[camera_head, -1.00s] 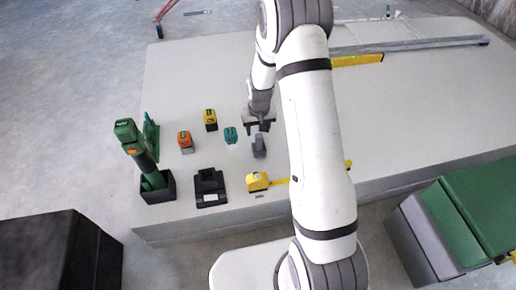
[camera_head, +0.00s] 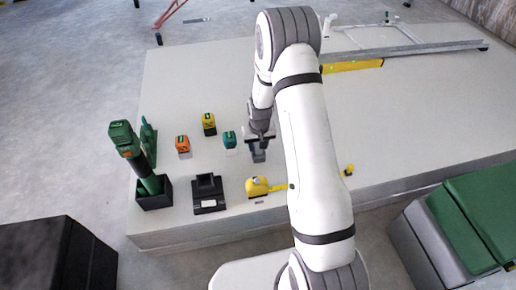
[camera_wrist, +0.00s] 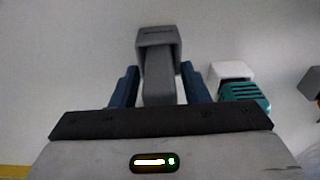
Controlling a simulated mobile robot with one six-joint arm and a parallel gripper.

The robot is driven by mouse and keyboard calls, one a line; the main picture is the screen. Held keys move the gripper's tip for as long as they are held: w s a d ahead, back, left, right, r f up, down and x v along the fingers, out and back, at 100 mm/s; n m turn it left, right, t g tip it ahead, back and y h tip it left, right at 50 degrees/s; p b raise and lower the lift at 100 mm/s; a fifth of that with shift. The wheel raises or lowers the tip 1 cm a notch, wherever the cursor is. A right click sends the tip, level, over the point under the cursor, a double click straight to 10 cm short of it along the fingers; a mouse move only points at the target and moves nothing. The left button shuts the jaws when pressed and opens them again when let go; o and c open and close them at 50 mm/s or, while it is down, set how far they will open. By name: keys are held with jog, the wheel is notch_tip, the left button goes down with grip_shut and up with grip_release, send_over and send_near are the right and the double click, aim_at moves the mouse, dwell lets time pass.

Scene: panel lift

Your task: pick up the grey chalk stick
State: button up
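My gripper (camera_head: 261,136) is low over the light grey panel, around a grey block-like object (camera_head: 259,155). In the wrist view that object (camera_wrist: 159,55) has a wider head with a dark label and a narrower body. The two blue fingers of my gripper (camera_wrist: 160,88) stand on either side of the body, with narrow gaps showing, so it looks open. A small thin grey piece (camera_head: 259,202) lies near the panel's front edge, below the yellow tape measure (camera_head: 257,187). It may be the chalk stick, but it is too small to tell.
Orange (camera_head: 183,143), yellow (camera_head: 209,123) and teal (camera_head: 229,139) blocks stand left of my gripper. A black charger (camera_head: 208,195) and a green tool in a black holder (camera_head: 154,197) are further left. A long metal rail (camera_head: 420,46) lies at the back.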

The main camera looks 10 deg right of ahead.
jog(key=c, duration=0.7)
notch_tip(320, 180, up, 10)
jog(key=p, duration=0.3)
dwell(0.4)
